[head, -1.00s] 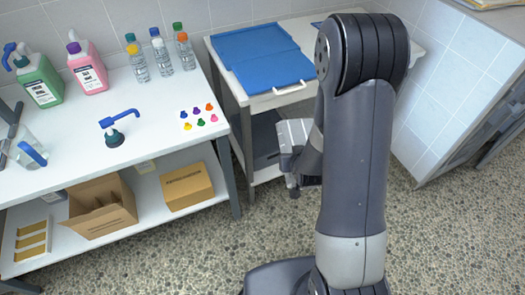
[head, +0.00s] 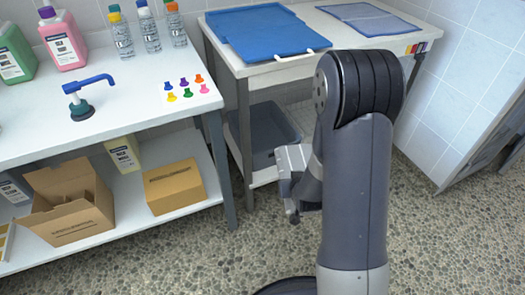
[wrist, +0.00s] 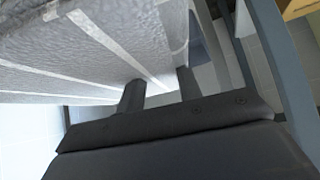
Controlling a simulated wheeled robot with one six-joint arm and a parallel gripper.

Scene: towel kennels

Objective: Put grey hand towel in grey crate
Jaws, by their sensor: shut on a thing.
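A grey cloth with pale stripes, the grey hand towel (wrist: 85,48), fills the upper left of the wrist view. My gripper (wrist: 160,86) is shut on it, with its two dark fingers at the towel's lower right edge. A grey crate (head: 262,150) stands on the lower shelf of that table, behind and left of the gripper. My arm hides its right part.
The right-hand table (head: 265,68) carries blue mats (head: 262,38) and a blue-grey cloth (head: 370,18). The left bench holds bottles and a blue-handled pump (head: 85,95); cardboard boxes (head: 173,187) sit below. The speckled floor in front is clear.

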